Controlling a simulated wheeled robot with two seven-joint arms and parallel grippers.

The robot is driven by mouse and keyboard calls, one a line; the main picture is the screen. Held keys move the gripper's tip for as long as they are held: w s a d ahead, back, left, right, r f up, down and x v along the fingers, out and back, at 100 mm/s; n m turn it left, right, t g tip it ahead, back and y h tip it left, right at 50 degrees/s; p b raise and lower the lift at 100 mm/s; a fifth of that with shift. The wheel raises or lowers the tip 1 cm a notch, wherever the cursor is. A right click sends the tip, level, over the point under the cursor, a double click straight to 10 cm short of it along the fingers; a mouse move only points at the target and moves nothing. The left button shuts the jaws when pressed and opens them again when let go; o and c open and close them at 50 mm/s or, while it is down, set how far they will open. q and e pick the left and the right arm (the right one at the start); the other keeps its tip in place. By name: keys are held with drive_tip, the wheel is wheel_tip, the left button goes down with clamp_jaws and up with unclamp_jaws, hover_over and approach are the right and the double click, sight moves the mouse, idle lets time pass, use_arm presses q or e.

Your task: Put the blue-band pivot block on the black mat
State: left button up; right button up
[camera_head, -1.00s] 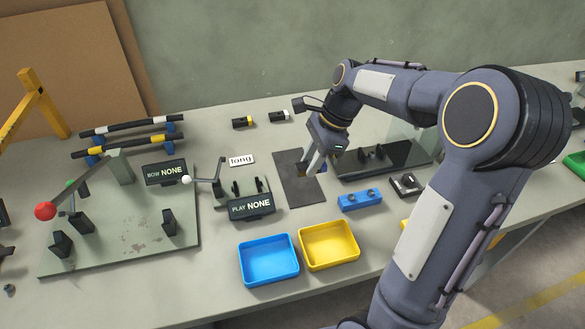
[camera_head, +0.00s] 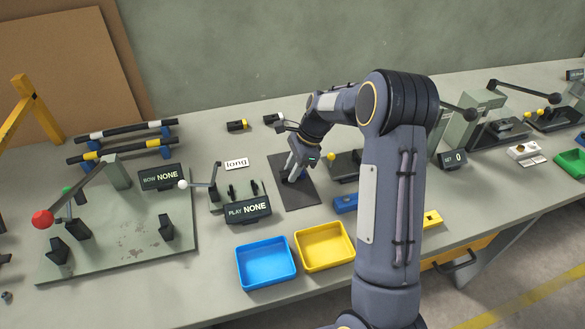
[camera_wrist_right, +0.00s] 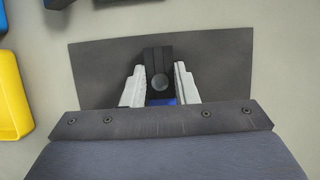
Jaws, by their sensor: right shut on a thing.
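My right gripper (camera_head: 290,176) is over the black mat (camera_head: 298,198) with its fingers pointing down. In the right wrist view its two pale fingers (camera_wrist_right: 160,92) are shut on the blue-band pivot block (camera_wrist_right: 158,68). The block is black with a round grey spot, and its blue band shows low between the fingers. The mat (camera_wrist_right: 215,70) spreads behind the block on both sides. The block is inside the mat's outline; I cannot tell for sure whether it touches the mat. In the head view, the fingers mostly hide the block. My left gripper is not in view.
The PLAY NONE sign (camera_head: 248,209) and a small lever stand (camera_head: 214,185) are left of the mat. A blue tray (camera_head: 266,262) and yellow tray (camera_head: 324,245) lie in front. A blue block (camera_head: 345,203) is at the right.

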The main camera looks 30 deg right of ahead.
drive_tip(key=shift+f, duration=0.1)
drive_tip(key=o, duration=1)
